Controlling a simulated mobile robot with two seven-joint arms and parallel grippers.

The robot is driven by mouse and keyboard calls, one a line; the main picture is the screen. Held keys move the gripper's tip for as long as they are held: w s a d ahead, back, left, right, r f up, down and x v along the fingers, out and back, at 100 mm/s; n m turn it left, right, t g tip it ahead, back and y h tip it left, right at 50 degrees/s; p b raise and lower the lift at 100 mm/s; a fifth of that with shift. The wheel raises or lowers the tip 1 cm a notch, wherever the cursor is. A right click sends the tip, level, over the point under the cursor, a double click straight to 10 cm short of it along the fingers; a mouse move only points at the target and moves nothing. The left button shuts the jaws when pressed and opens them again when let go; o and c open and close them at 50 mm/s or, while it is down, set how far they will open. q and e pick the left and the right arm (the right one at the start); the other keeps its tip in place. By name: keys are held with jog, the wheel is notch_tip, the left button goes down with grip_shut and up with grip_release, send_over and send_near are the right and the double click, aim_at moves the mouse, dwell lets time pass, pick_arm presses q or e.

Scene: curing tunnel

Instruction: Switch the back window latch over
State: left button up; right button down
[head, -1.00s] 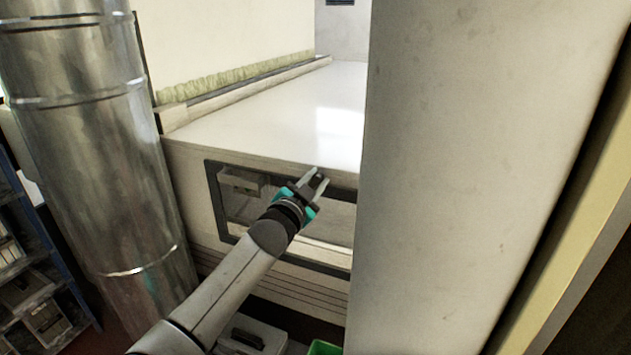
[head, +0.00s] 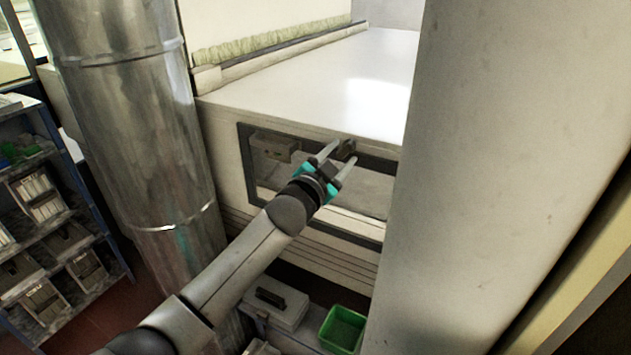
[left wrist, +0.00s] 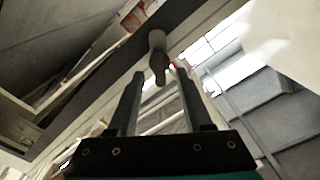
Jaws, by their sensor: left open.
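The window latch (head: 346,147) is a small dark piece at the top edge of the dark-framed window (head: 246,165) in the side of the pale tunnel housing. My left gripper (head: 338,155) is open, with its pale fingers on either side of the latch in the head view. In the left wrist view, a rounded dark-tipped handle (left wrist: 158,64) stands just beyond and between the open fingertips (left wrist: 160,76). I cannot tell whether a finger touches it. My right gripper is not in view.
A grey box (head: 274,147) sits at the window's upper left. A shiny metal duct (head: 135,130) stands left and a broad pale post (head: 490,180) right. Below are a green bin (head: 342,330) and a grey case (head: 276,302). A shelf rack (head: 60,240) stands far left.

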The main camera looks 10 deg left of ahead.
pick_arm(q)
jog(key=v, duration=1.1)
jog(key=shift+s+b, duration=0.25)
jog(key=shift+b, duration=0.05)
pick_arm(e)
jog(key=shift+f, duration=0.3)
pick_arm(q)
jog(key=shift+a, duration=0.1)
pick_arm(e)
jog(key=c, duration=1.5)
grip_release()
